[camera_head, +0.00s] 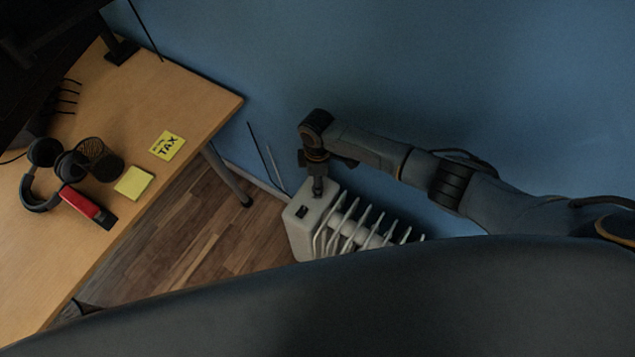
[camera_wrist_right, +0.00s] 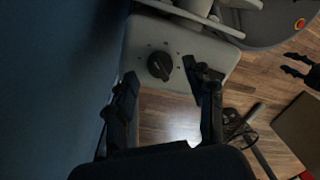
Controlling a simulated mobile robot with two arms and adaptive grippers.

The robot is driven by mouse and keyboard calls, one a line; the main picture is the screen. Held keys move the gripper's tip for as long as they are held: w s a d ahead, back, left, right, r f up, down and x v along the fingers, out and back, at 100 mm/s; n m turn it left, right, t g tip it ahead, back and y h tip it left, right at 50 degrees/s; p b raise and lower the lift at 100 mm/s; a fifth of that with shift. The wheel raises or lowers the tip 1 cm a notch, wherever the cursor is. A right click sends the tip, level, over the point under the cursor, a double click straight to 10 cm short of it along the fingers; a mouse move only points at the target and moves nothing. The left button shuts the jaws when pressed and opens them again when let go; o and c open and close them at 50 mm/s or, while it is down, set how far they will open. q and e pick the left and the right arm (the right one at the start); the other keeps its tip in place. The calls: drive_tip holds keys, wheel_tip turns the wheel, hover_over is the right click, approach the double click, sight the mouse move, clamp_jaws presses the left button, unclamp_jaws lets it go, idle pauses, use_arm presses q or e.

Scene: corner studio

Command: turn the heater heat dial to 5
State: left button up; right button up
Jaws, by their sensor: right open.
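The white heater (camera_head: 303,236) with several fins stands on the floor against the blue wall in the head view. In the right wrist view the top panel of the heater (camera_wrist_right: 203,54) carries a round black heat dial (camera_wrist_right: 160,65) with small marks around it. My right gripper (camera_head: 318,187) is above the heater panel, pointing down, and hides part of it. In the wrist view the right gripper (camera_wrist_right: 163,85) is open, with one finger on each side of the dial and apart from it. The dial's setting is too small to read.
A wooden desk (camera_head: 128,107) stands at the left with headphones (camera_head: 39,188), a red object (camera_head: 84,204), yellow notes (camera_head: 134,182) and a mesh cup (camera_head: 97,158). Wooden floor (camera_head: 190,240) is open between desk and heater. The blue wall (camera_head: 420,80) is close behind my right arm.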

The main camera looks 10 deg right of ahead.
drive_tip(key=shift+f, duration=0.9)
drive_tip(key=shift+c, duration=0.3)
clamp_jaws()
use_arm(q)
drive_tip(key=shift+r, duration=0.1)
use_arm(e)
drive_tip(key=shift+s, duration=0.1)
